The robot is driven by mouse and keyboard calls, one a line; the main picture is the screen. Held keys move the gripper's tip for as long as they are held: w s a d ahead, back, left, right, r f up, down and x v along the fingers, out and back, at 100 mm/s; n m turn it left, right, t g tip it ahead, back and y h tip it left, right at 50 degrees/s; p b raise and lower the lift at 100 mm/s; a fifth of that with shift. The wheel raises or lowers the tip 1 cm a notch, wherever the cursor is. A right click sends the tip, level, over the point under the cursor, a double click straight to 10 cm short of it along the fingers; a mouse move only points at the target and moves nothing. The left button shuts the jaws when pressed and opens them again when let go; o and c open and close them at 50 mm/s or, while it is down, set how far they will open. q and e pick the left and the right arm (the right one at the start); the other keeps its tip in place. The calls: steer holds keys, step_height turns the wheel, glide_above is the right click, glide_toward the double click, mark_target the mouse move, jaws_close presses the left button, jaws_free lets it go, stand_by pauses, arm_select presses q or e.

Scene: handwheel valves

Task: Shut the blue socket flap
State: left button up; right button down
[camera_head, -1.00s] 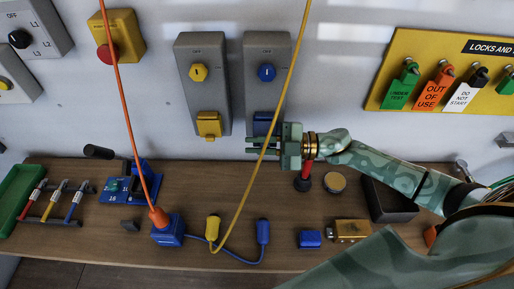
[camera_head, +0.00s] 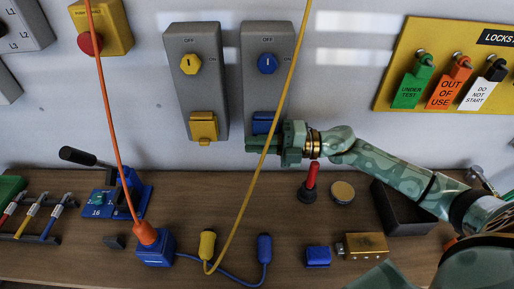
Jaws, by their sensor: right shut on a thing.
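The blue socket flap (camera_head: 264,122) is low on the right-hand grey switch box (camera_head: 257,88), under its round blue knob (camera_head: 267,63). My right gripper (camera_head: 262,145) reaches in from the right, with its fingers pointing left at the flap's lower edge. It is shut, apparently on the blue flap. The fingers cover the flap's lower part, so I cannot tell whether the flap lies fully flat. My left gripper is out of view.
The yellow cable (camera_head: 271,116) hangs in front of the gripper. A grey box with a yellow flap (camera_head: 203,126) is left.

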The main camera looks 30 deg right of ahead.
steer(key=shift+f, duration=0.1)
steer(key=c, duration=1.4)
jaws_free()
steer(key=shift+c, duration=0.2)
steer(key=v, duration=1.6)
steer(key=shift+d+b, duration=0.2)
steer(key=shift+b, duration=0.15)
steer(key=shift+s, duration=0.1)
